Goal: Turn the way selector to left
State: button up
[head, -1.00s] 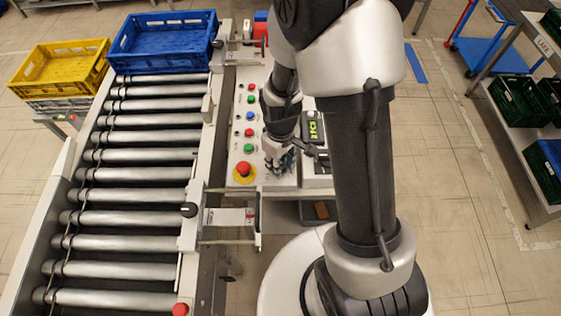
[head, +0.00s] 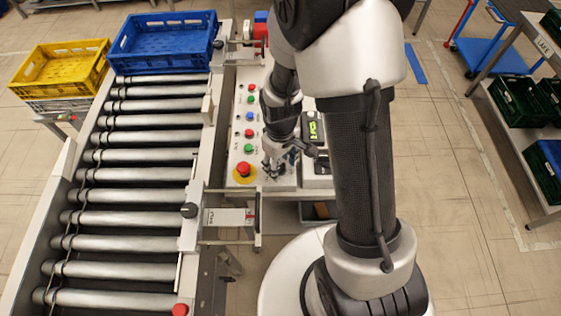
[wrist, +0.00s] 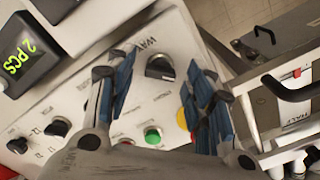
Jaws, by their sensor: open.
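The way selector (wrist: 160,68) is a black rotary knob on the light control panel (wrist: 75,95), beside a printed label that looks like "WAY". In the wrist view it shows between the two blue-padded fingers of my gripper (wrist: 158,82), which are apart and empty. The gap between the fingertips and the knob cannot be judged. In the head view my gripper (head: 273,170) points down at the near end of the panel, right of the red emergency button (head: 243,169). The selector is hidden there by the gripper.
A green button (wrist: 152,134) and a partly hidden yellow ring (wrist: 183,120) are close to the fingers. Smaller black knobs (wrist: 59,127) and a "2 PCS" display (wrist: 18,58) sit at left. The roller conveyor (head: 140,195) runs beside the panel, with a blue crate (head: 165,42) at its far end.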

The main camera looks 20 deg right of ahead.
aim_at(281, 166)
jog(key=shift+r, duration=0.1)
notch_tip(281, 166, up, 12)
dwell(0.4)
dwell(0.4)
jog(key=s+r+m+t+b, duration=0.4)
jog(key=s+r, duration=0.7)
jog(key=s, duration=0.4)
jog(key=shift+r+m+t, duration=0.15)
jog(key=shift+m+t, duration=0.15)
jog(key=shift+m, duration=0.4)
